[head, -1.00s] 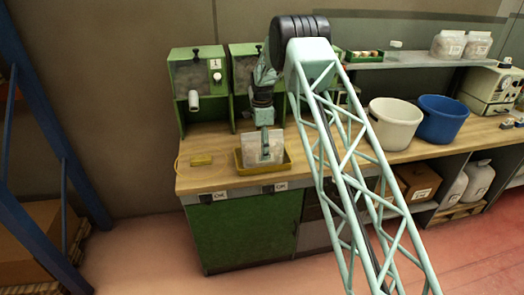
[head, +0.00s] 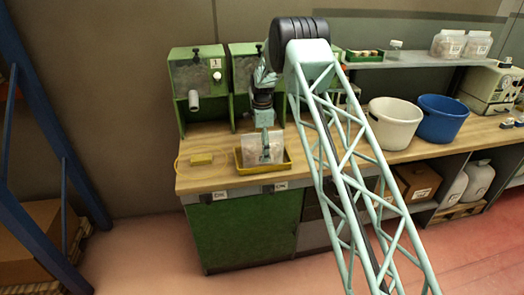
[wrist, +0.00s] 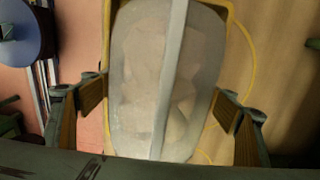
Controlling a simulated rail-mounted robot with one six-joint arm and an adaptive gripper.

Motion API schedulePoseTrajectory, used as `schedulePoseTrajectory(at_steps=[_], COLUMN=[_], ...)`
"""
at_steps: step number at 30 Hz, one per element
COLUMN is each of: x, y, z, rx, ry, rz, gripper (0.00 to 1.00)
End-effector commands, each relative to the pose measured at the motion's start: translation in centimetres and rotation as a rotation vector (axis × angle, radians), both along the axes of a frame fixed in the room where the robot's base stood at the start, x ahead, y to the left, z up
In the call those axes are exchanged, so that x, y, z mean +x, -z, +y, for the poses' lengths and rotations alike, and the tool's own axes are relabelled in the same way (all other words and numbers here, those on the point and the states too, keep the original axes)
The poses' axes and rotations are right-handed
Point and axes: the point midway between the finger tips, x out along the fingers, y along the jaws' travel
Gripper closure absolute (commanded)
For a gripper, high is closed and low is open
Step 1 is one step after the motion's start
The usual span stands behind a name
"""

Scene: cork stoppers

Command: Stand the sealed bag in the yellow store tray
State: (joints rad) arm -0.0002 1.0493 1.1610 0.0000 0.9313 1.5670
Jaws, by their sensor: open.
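The sealed bag (head: 251,152) is pale and translucent and stands upright in the yellow store tray (head: 287,168) on the wooden bench. In the wrist view the bag (wrist: 145,75) fills the middle, with its seam running lengthwise and a yellow tray edge (wrist: 107,115) beside it. My gripper (head: 266,155) is down at the bag. In the wrist view its two fingers (wrist: 160,103) lie on either side of the bag, spread apart, with a visible gap on the right; contact on the left is hard to tell.
Green dispensers (head: 198,85) stand behind the tray. A white bucket (head: 394,125) and a blue bucket (head: 442,118) stand to the right.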

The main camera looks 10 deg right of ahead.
Motion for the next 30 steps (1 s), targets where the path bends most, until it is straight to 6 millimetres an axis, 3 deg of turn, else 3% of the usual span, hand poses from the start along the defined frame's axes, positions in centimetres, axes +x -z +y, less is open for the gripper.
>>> schedulePoseTrajectory(at_steps=[13, 30], x=[0.0, 0.0], y=[-1.7, -9.5], z=[0.0, 0.0], rx=[0.0, 0.0], ry=[0.0, 0.0], rz=[-0.001, -0.001], gripper=[0.2, 0.2])
